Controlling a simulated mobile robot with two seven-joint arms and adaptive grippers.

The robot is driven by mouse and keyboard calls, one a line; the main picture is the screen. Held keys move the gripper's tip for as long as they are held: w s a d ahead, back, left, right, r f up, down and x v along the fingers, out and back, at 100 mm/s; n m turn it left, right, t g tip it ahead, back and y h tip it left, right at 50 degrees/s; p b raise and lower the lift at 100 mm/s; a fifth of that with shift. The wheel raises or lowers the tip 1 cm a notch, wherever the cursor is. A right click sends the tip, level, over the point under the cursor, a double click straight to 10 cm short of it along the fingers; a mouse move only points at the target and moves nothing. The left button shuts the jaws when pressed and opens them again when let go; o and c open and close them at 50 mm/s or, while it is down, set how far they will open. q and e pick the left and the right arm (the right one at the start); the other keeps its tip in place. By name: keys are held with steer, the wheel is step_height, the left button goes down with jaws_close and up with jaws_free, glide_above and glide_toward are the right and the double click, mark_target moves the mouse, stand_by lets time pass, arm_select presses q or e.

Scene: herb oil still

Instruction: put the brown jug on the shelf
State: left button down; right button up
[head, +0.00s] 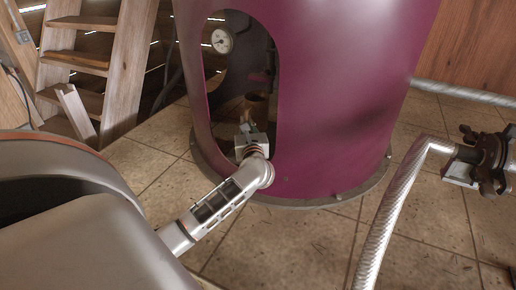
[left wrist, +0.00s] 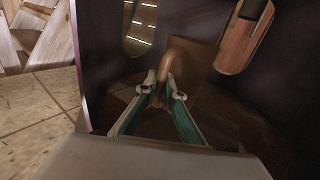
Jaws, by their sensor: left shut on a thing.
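The brown jug (head: 259,104) is inside the oval opening of a large purple tank in the head view, partly hidden by my gripper and the dark interior. In the left wrist view its brown curved handle (left wrist: 181,59) rises between the fingers, with the jug's brown body dim behind it. My left gripper (head: 248,128) reaches in through the opening and is shut on the jug's handle. Its green-sided fingers also show in the left wrist view (left wrist: 162,92). I cannot make out a shelf for certain. My right gripper is not in view.
The purple tank (head: 345,90) surrounds the opening, its edges close around my left arm. A round gauge (head: 221,40) shows inside the opening. Wooden steps (head: 80,62) stand at the left. A silver pipe (head: 390,210) with a dark valve (head: 490,160) is at the right. Tiled floor lies between.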

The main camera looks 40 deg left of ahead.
arm_select(q)
steer(key=s+d, duration=0.1)
steer(key=d, duration=0.5)
steer(key=f, duration=0.2)
steer(key=f+b, duration=0.1)
steer(key=f, duration=0.3)
steer(key=shift+s+d+f, duration=0.1)
steer(key=shift+d+f, duration=0.15)
steer(key=shift+f, duration=0.15)
steer(key=shift+d+f, duration=0.1)
steer(key=shift+d, duration=0.1)
steer(key=shift+f, duration=0.1)
steer(key=c, duration=2.5)
jaws_free()
steer(key=shift+f, duration=0.1)
steer(key=o, duration=0.3)
steer(key=shift+o, duration=0.2)
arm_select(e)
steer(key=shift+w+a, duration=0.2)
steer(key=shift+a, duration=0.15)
